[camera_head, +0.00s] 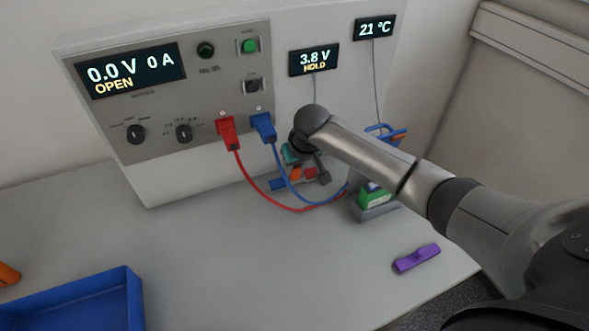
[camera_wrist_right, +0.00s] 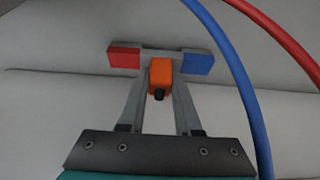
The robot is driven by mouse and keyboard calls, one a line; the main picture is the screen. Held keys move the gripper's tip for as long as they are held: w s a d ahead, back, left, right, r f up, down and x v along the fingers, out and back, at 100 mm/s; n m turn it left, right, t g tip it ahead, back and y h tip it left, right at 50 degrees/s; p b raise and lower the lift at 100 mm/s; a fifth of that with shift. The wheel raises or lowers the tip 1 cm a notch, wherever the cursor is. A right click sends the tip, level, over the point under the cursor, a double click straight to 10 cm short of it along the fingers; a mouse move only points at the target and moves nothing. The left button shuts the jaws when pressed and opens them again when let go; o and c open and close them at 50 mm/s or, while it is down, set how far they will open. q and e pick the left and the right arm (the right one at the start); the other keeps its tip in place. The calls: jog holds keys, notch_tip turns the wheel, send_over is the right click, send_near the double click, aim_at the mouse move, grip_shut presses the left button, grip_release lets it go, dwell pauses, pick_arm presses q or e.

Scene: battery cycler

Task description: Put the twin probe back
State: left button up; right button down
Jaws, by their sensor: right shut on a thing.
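My right gripper (camera_head: 304,170) is low in front of the cycler panel, under my arm. In the right wrist view its two grey fingers (camera_wrist_right: 161,62) are shut on the twin probe (camera_wrist_right: 160,77), around its orange body with a black end. A red block (camera_wrist_right: 124,58) and a blue block (camera_wrist_right: 198,63) sit on either side, just beyond the fingertips. In the head view the probe's orange part (camera_head: 297,173) shows small and partly hidden by the gripper. I cannot tell whether it touches the bench or a holder. My left gripper is not in view.
The cycler panel (camera_head: 200,100) reads 0.0 V, 0 A, OPEN; a meter (camera_head: 313,60) reads 3.8 V, HOLD. Red (camera_head: 264,190) and blue (camera_head: 283,172) leads loop near my gripper toward a green cell (camera_head: 377,197). A purple piece (camera_head: 417,258) and a blue tray (camera_head: 128,285) stand on the bench. The front middle is clear.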

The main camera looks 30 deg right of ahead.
jog(key=shift+f, duration=0.1)
jog(key=c, duration=0.6)
grip_release()
jog(key=p+v, duration=0.2)
jog(key=v, duration=1)
jog(key=shift+p, duration=0.4)
